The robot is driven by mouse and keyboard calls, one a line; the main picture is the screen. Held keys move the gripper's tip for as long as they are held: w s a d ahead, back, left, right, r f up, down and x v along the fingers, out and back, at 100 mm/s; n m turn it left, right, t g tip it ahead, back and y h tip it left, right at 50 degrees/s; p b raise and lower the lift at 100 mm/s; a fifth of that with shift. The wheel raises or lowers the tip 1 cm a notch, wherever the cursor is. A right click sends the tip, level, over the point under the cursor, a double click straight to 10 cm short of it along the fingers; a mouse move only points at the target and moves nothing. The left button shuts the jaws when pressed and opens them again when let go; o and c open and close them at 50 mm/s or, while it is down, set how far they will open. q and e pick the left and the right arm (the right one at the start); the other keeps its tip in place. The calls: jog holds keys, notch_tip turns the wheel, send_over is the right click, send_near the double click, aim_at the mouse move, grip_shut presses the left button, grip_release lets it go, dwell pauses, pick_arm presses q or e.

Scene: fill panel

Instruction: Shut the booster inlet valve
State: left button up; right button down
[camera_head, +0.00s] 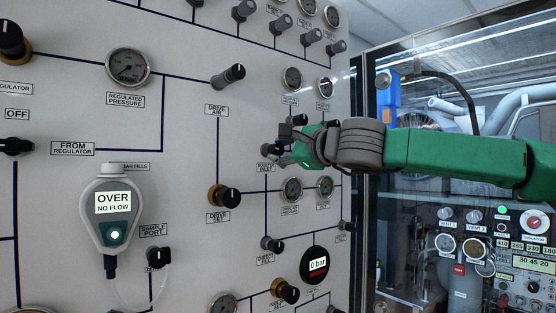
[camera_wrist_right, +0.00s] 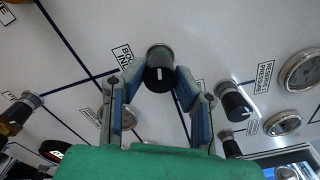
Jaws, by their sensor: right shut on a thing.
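The booster inlet valve (camera_wrist_right: 159,58) is a black knob with a white pointer line and a light metal collar, on the white panel. It sits at the middle top of the right wrist view, beside a partly hidden label (camera_wrist_right: 124,56). My right gripper (camera_wrist_right: 160,82) has one finger on each side of the knob and is shut on it. In the head view my right gripper (camera_head: 281,153) reaches in from the right and largely hides the knob, above the inlet label (camera_head: 265,167). The line points roughly toward the gripper in the wrist view. My left gripper is not in view.
Close by are another black knob (camera_wrist_right: 234,103), a gauge (camera_wrist_right: 301,70), the drive air knob (camera_head: 230,76) and the drive set knob (camera_head: 222,196). A display (camera_head: 314,264) reads 0 bar. A hand-held device (camera_head: 112,212) shows OVER NO FLOW.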

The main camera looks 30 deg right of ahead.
jog(key=m+b, duration=0.1)
jog(key=m, duration=0.1)
jog(key=f+m+b, duration=0.1)
jog(key=m+b, duration=0.1)
jog(key=shift+w+m, duration=0.1)
jog(key=shift+m, duration=0.3)
jog(key=shift+m+b, duration=3.8)
jog(key=shift+m, duration=1.5)
jog(key=c, duration=1.4)
grip_release()
jog(key=shift+o, duration=0.7)
jog(key=shift+r, duration=0.1)
jog(key=shift+d, duration=0.1)
